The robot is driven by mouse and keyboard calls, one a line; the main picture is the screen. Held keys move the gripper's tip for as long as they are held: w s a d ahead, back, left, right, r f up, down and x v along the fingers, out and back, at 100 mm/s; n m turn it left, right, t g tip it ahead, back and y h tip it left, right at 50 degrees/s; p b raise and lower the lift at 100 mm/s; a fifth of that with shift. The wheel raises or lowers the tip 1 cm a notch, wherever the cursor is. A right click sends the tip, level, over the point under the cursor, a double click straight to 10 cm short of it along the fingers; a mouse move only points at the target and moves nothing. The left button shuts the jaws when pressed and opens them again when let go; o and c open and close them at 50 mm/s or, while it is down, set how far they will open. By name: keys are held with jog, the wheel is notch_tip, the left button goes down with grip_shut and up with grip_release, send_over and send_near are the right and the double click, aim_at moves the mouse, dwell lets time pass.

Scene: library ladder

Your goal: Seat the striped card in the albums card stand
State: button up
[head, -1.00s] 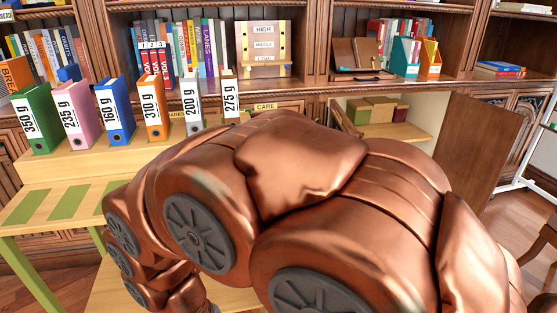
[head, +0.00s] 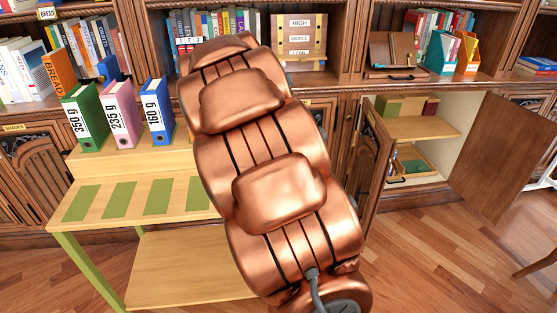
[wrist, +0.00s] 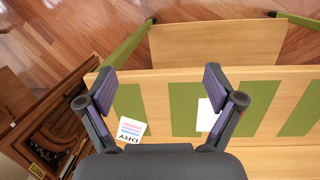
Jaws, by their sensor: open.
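In the wrist view, a white card with pink and blue stripes (wrist: 131,129), lettered DRY, lies on the wooden bench by a green strip, near the left finger. It appears upside down there. My gripper (wrist: 158,88) is open and empty above the bench, its fingers wide apart. A plain white piece (wrist: 206,114) shows beside the right finger, which partly hides it. In the head view my arm covers my gripper and the right part of the bench, and the striped card does not show. I cannot make out the albums card stand in either view.
The bench (head: 138,203) has green strips and a lower shelf (head: 185,266). Green (head: 85,118), pink (head: 119,116) and blue (head: 156,113) binders stand on its raised back. Bookshelves line the wall. A cabinet door (head: 505,158) stands open at right; floor (head: 430,245) is clear there.

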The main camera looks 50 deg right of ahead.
jog(key=w+d+m+p, duration=0.1)
jog(key=w+d+p, duration=0.2)
jog(key=d, duration=0.4)
jog(key=w+d+r+m+t+p, duration=0.1)
jog(key=w+d+p, duration=0.2)
jog(key=d, duration=0.4)
jog(key=w+d+m+p, duration=0.2)
jog(key=w+d+p, duration=0.2)
jog(key=d, duration=0.4)
jog(key=shift+w+r+t+p, duration=0.1)
jog(key=shift+r+t+p, duration=0.2)
jog(key=shift+r+t, duration=0.1)
jog(key=shift+d+f, duration=0.2)
jog(key=shift+f, duration=0.3)
jog(key=shift+w+a+f+p, duration=0.1)
jog(key=shift+f+p, duration=0.4)
jog(key=shift+f, duration=1.25)
jog(key=shift+w+a+f+p, duration=0.1)
jog(key=shift+f+p, duration=0.4)
jog(key=shift+f, duration=1.25)
jog(key=shift+c, duration=0.2)
jog(key=c, duration=0.8)
